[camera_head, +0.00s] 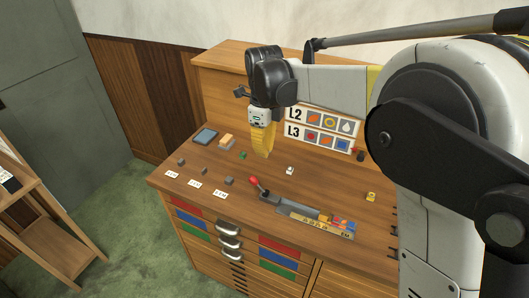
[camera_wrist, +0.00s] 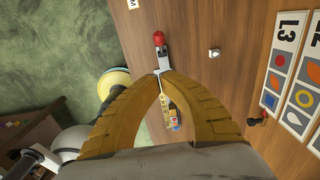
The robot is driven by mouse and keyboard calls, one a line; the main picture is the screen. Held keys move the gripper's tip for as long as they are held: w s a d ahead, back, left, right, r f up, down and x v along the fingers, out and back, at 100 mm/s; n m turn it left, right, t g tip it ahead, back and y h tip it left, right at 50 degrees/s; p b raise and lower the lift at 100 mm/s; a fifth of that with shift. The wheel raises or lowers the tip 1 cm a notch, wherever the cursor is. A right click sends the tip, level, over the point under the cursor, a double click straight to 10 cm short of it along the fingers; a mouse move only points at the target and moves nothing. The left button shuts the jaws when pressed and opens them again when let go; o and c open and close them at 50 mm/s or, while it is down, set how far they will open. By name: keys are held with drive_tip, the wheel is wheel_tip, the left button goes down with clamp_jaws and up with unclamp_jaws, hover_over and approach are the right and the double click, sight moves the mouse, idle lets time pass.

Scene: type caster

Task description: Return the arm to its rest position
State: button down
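My gripper (camera_head: 262,154) hangs with its yellow fingers pointing down above the wooden workbench (camera_head: 330,185). In the wrist view the fingertips (camera_wrist: 161,72) come together, with nothing seen held between them. A red-knobbed lever (camera_head: 254,181) stands on the bench below and in front of the gripper, apart from it; it also shows beyond the fingertips in the wrist view (camera_wrist: 159,38). My arm runs from the right side of the head view and hides part of the bench.
A long metal holder (camera_head: 290,208) with colourful pieces lies beside the lever. Small grey blocks, paper labels (camera_head: 195,184), a tablet (camera_head: 205,136) and a small white piece (camera_head: 290,170) sit on the bench. Sign strips (camera_head: 318,137) stand at the back. A wooden shelf (camera_head: 50,240) is at left.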

idle(0.3)
drive_tip(key=s+d+r+n+t+b, duration=0.3)
drive_tip(key=s+d+n+t+b, duration=0.2)
drive_tip(key=s+d+n, duration=1.2)
drive_tip(key=s+d+f+n+t+b, duration=0.1)
drive_tip(key=s+d+f+n+t, duration=0.1)
drive_tip(key=s+d+f+n, duration=0.2)
drive_tip(key=shift+s+d+f+n+b, duration=0.4)
drive_tip(key=shift+s+d+f, duration=0.55)
drive_tip(key=shift+d, duration=0.7)
